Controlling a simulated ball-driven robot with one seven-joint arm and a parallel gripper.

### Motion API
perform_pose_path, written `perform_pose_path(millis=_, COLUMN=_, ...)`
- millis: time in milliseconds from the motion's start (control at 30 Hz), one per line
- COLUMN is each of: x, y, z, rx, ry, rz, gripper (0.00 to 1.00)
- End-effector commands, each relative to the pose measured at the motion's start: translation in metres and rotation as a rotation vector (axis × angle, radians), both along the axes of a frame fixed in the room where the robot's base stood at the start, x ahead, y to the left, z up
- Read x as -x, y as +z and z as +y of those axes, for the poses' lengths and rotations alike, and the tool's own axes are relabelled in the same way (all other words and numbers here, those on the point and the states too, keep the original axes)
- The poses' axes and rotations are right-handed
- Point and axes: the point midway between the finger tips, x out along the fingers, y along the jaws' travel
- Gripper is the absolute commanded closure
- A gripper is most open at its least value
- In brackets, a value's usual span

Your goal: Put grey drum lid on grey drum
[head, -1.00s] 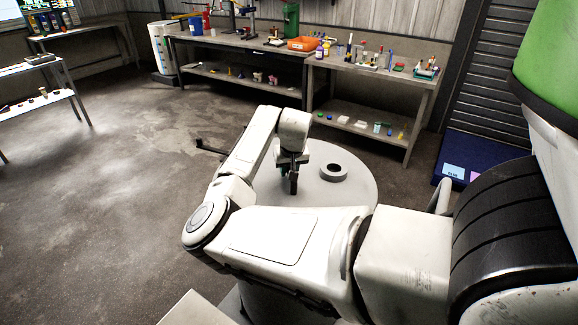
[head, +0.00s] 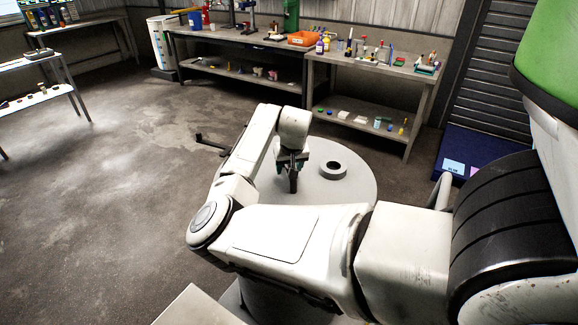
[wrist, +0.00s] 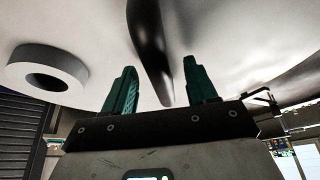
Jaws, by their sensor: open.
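The grey drum lid (head: 352,192) appears as a wide, pale grey disc beyond my arm, with a raised grey ring (head: 333,169) on its right half. A dark upright handle (head: 293,184) stands on it, left of the ring. My gripper (head: 292,163) is over the disc, at the handle. In the wrist view, the teal fingertips (wrist: 158,75) are open, one on each side of the dark handle (wrist: 149,45), with gaps showing. The ring (wrist: 47,70) is at the upper left there. I cannot make out the grey drum for certain; my arm hides what is below the disc.
A workbench (head: 345,66) with bottles and tools stands behind the disc, and a longer bench (head: 235,43) runs to its left. A dark lever (head: 210,145) sticks out left of my forearm. A blue mat (head: 475,155) lies at the right. The floor at left is clear.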

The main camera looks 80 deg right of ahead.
Motion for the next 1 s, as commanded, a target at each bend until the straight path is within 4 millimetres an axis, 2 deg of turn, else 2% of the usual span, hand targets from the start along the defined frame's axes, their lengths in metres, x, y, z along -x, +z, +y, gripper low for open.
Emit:
perform_pose_path(millis=100, x=0.001, y=-0.002, z=0.001, rx=-0.005, ry=0.0, rz=0.001, gripper=0.43)
perform_pose_path(millis=233, x=0.002, y=0.007, z=0.003, rx=-0.002, ry=0.0, rz=0.001, gripper=0.43)
perform_pose_path(millis=700, x=0.016, y=0.083, z=0.031, rx=0.001, ry=-0.001, rz=0.0, gripper=0.43)
perform_pose_path(millis=833, x=0.018, y=0.095, z=0.035, rx=0.001, ry=-0.001, rz=-0.001, gripper=0.43)
perform_pose_path(millis=1000, x=0.018, y=0.1, z=0.037, rx=-0.001, ry=0.0, rz=0.0, gripper=0.43)
